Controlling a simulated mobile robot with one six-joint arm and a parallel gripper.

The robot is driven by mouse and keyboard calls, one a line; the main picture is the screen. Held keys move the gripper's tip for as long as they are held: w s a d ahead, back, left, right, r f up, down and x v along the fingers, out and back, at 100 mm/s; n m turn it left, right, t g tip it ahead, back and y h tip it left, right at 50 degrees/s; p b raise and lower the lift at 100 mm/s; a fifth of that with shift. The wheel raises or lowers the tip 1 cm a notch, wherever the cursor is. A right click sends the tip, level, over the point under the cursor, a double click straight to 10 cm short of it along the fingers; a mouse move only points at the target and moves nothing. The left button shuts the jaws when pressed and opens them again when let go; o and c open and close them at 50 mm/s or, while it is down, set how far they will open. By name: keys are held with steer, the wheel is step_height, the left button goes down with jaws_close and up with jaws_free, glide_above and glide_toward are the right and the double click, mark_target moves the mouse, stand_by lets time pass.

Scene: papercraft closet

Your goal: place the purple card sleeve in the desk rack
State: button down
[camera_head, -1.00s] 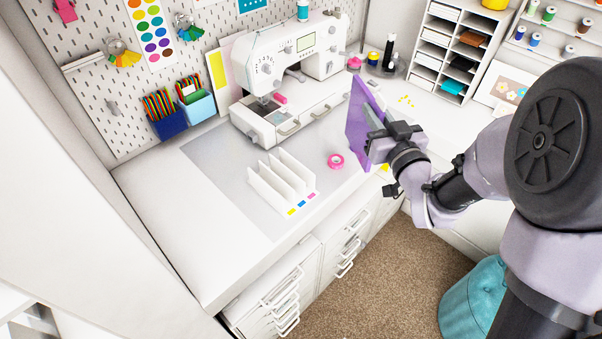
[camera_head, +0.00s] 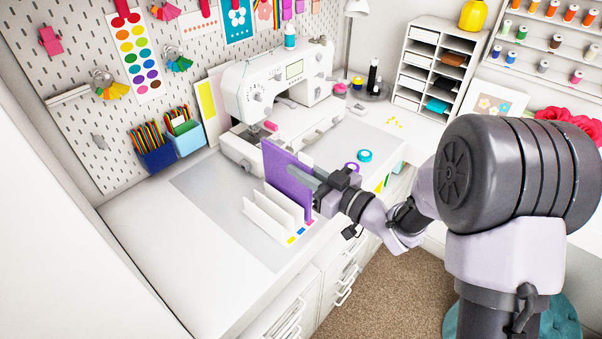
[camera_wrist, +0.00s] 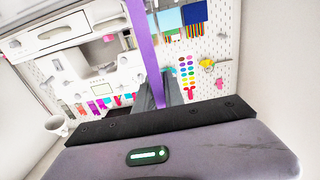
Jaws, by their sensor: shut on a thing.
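The purple card sleeve (camera_head: 284,176) stands upright at the right side of the white desk rack (camera_head: 268,217) in the head view. Its lower edge is close to the rack's rightmost slot, by the pink label. I cannot tell whether it is inside the slot or just above or behind it. My gripper (camera_head: 306,178) is shut on the sleeve from the right. In the wrist view the sleeve (camera_wrist: 145,45) shows edge-on as a purple strip between the fingers (camera_wrist: 158,95). The rack is not visible in the wrist view.
A sewing machine (camera_head: 280,85) stands behind the rack. Pencil holders (camera_head: 183,136) are at the back left. The mat (camera_head: 215,195) left of the rack is clear.

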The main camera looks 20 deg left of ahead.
steer(key=shift+r, duration=0.2)
steer(key=shift+f, duration=0.15)
steer(key=c, duration=1.4)
jaws_free()
steer(key=shift+c, duration=0.2)
